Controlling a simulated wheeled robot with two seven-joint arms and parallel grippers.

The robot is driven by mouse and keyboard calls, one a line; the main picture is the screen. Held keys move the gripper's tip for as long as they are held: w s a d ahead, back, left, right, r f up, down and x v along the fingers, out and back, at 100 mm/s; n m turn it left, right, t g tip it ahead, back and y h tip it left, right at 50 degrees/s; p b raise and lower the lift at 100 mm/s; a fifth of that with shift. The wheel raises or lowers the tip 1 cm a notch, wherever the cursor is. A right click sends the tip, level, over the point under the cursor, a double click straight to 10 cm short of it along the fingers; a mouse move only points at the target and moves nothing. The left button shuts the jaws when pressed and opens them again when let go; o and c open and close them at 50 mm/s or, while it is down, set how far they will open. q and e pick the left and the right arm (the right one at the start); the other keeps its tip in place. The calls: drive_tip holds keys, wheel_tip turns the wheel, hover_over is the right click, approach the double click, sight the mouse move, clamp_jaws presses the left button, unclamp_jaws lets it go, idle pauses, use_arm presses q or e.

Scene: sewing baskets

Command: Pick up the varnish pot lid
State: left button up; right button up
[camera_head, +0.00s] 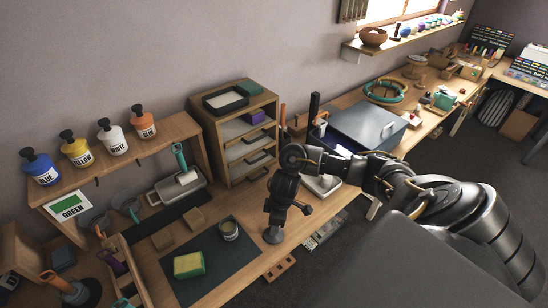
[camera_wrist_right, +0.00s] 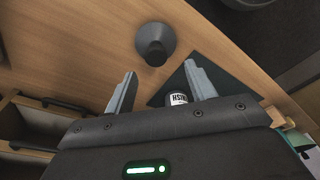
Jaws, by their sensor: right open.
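The varnish pot lid (camera_wrist_right: 155,42) is a dark grey disc with a raised knob, lying on the bare wood of the bench. In the head view its grey rim (camera_head: 272,236) shows just below my right gripper (camera_head: 284,212). In the right wrist view my right gripper (camera_wrist_right: 161,86) is open and empty, with the lid ahead of its fingertips and apart from them. The open varnish pot (camera_head: 229,230), a small labelled can, stands on the dark mat to the left; in the right wrist view the pot (camera_wrist_right: 178,98) is partly hidden behind the gripper. My left gripper is not in view.
A yellow-green sponge (camera_head: 188,264) lies on the dark mat (camera_head: 215,281). A wooden drawer unit (camera_head: 235,130) stands behind, and a grey metal box (camera_head: 364,128) to the right. Labelled paint pots (camera_head: 77,150) line a shelf at left. Bare bench surrounds the lid.

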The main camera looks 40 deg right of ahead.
drive_tip(key=shift+w+f+b, duration=0.15)
drive_tip(key=shift+f+b, duration=0.15)
drive_tip(key=shift+f, duration=1.3)
drive_tip(key=shift+w+f+b, duration=0.15)
drive_tip(key=shift+f+b, duration=0.1)
drive_tip(key=shift+f, duration=1.35)
drive_tip(key=c, duration=1)
